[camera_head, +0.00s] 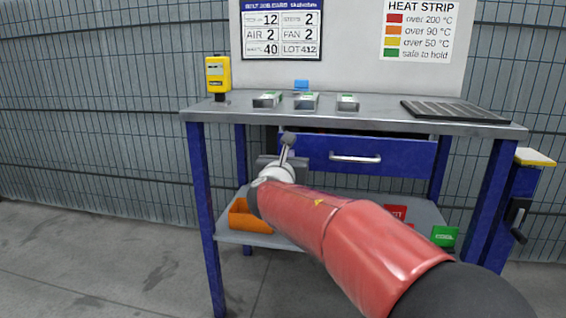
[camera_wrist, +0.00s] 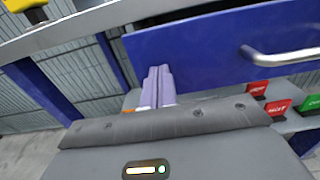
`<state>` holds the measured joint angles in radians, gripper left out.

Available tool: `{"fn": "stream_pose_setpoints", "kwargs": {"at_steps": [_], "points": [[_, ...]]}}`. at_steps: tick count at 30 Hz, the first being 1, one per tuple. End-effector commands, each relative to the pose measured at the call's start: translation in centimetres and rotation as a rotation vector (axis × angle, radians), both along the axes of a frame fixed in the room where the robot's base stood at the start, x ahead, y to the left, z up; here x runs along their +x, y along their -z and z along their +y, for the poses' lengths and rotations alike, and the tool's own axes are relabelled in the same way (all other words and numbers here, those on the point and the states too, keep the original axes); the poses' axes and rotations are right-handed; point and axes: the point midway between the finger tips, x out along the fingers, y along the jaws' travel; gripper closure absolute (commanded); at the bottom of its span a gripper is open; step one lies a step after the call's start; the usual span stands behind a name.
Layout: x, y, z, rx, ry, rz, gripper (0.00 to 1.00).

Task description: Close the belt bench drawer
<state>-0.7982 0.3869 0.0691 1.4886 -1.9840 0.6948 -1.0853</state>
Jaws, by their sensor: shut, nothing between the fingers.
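The belt bench drawer (camera_head: 400,157) has a blue front with a silver bar handle (camera_head: 355,158). It hangs under the right part of the bench top, and a dark gap above its front suggests it stands slightly open. In the wrist view the drawer front (camera_wrist: 205,50) fills the upper middle, with the handle (camera_wrist: 280,57) to the right. My gripper (camera_wrist: 158,70) is shut and empty, its pale fingers together over the left end of the drawer front. I cannot tell whether they touch it.
The grey bench top (camera_head: 380,112) carries several small grey-green parts and a dark ribbed mat (camera_head: 455,111). A yellow device (camera_head: 217,75) stands at its left end. The lower shelf (camera_head: 240,238) holds an orange bin (camera_head: 245,216) and red and green boxes. Blue legs (camera_head: 203,200) flank the space.

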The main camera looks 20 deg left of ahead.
Motion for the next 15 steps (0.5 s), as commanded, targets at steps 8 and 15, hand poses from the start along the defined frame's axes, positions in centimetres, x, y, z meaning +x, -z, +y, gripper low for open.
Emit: {"fn": "stream_pose_setpoints", "kwargs": {"at_steps": [8, 15], "points": [[3.7, -0.1, 0.9, 0.001, 0.0, 0.001, 1.0], [4.6, -0.1, 1.1, 0.001, -0.001, -0.002, 1.0]]}}
